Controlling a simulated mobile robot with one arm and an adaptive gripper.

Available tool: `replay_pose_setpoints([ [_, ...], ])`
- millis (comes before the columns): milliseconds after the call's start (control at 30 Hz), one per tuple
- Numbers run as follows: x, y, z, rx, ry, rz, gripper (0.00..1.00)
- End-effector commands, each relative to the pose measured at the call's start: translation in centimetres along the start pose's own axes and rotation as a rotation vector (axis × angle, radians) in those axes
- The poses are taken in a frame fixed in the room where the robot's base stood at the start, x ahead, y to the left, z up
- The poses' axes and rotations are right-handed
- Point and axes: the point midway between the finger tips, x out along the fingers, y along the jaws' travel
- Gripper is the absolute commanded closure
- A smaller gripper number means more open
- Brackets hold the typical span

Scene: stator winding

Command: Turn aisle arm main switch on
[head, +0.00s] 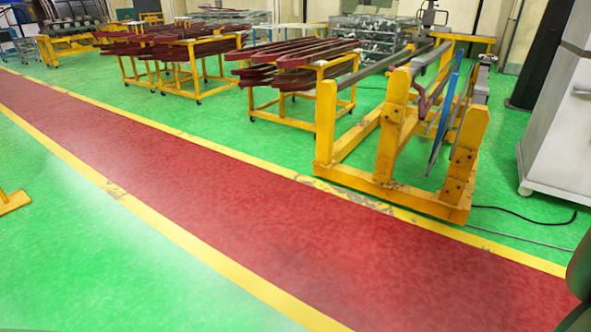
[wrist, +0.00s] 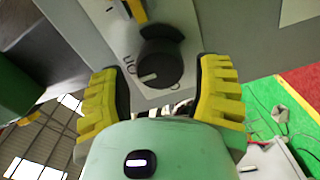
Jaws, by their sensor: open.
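The main switch, a black round rotary knob (wrist: 165,72), sits on a light grey plate in the wrist view. A white pointer mark on the knob points left, near small lettering that looks like "ON"; another mark, partly hidden, is below the knob. My gripper (wrist: 161,76) has yellow ribbed fingers with dark pads. It is open, with one finger on each side of the knob. I cannot tell whether either pad touches it. The switch and my gripper are not seen in the head view.
A yellow part (wrist: 138,10) sits on the panel above the knob. In the head view, a red aisle (head: 220,215) with yellow edge lines is clear.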

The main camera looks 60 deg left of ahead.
Motion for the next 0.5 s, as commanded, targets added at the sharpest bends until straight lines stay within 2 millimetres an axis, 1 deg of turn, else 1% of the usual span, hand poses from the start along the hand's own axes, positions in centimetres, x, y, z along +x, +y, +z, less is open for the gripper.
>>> replay_pose_setpoints([
  [33, -0.9, -0.1, -0.2, -0.001, 0.008, -0.003, 0.36],
  [100, -2.1, -0.1, -0.3, -0.002, 0.012, -0.002, 0.36],
  [300, -4.6, -0.1, -0.2, -0.001, 0.008, -0.003, 0.36],
  [400, -5.2, -0.1, -0.2, -0.002, 0.006, -0.004, 0.36],
  [500, -5.5, -0.1, -0.2, -0.001, 0.006, -0.003, 0.36],
])
